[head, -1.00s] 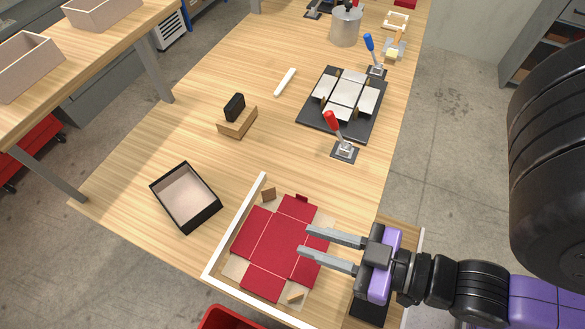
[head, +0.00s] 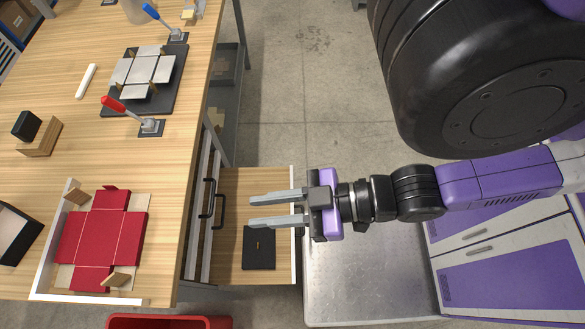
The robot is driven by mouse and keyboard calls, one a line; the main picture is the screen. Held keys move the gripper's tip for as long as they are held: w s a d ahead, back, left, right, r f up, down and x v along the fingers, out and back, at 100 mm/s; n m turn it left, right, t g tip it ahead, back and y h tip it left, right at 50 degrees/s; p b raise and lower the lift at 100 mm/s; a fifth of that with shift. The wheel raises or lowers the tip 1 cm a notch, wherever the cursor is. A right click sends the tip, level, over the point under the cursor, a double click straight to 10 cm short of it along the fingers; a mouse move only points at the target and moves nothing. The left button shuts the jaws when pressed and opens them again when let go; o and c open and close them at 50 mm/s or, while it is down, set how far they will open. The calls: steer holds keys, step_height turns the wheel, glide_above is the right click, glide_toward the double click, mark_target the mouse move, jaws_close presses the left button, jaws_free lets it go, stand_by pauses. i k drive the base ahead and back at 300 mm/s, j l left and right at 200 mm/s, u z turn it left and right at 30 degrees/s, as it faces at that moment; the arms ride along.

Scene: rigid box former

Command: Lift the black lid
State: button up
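My gripper (head: 252,212) is open and empty. Its two grey fingers are spread, pointing left over the drawer, just above the lid in the picture and apart from it. Its height over the drawer cannot be told exactly. The lid is in full view.
The workbench (head: 60,150) is left of the drawer. A red cut-out blank (head: 97,232) lies there inside a white corner fence. A red-handled clamp (head: 150,127) stands near the edge. A red bin (head: 165,322) is below. An open black box (head: 12,232) is at the far left.

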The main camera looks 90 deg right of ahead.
mark_target(258, 250)
steer(key=k+l, duration=0.1)
steer(key=k, duration=0.65)
steer(key=k+l, duration=0.1)
steer(key=k, duration=0.6)
steer(key=i+j+z, duration=0.2)
steer(key=i+j, duration=0.2)
steer(key=j, duration=0.2)
steer(key=i+j+z, duration=0.1)
steer(key=j, duration=0.25)
steer(key=i+j+z, duration=0.1)
steer(key=j, duration=0.25)
steer(key=i+j, duration=0.25)
steer(key=i+j+z, duration=0.15)
steer(key=j, duration=0.3)
steer(key=i+j+z, duration=0.1)
steer(key=j, duration=0.25)
steer(key=i, duration=0.05)
